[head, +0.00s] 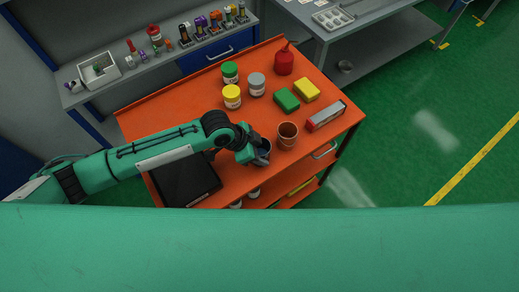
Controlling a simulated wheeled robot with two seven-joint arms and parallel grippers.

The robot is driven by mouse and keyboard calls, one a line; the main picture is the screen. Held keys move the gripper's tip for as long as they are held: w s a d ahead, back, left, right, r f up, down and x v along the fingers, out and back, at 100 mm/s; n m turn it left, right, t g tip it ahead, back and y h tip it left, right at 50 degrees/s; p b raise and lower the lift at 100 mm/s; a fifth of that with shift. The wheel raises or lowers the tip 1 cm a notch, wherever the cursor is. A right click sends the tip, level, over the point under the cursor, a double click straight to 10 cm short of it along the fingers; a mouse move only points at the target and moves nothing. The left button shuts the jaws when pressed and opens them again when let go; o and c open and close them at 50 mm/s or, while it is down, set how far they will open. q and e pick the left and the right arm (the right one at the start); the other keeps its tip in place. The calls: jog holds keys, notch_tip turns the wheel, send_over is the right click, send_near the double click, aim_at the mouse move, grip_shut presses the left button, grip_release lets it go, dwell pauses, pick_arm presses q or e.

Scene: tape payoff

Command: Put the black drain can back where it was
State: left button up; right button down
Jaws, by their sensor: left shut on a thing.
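My left gripper (255,147) reaches in from the left over the orange cart top (205,125). It is shut on a dark can (263,156), which I take to be the black drain can. The gripper covers part of this can, and I cannot tell whether its base touches the cart top. A brown open can (288,137) stands close to its right. My right gripper is not in view.
A black tray (185,180) lies at the cart's front left.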

pick_arm(q)
jog(key=shift+f, duration=0.15)
jog(key=o, duration=1.1)
jog(key=shift+c, duration=0.2)
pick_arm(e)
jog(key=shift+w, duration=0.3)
pick_arm(q)
jog(key=b+v, duration=0.2)
jog(key=v, duration=1)
jog(key=shift+b, duration=0.3)
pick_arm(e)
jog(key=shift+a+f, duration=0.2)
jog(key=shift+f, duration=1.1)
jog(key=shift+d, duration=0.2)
pick_arm(q)
jog(key=shift+s, duration=0.1)
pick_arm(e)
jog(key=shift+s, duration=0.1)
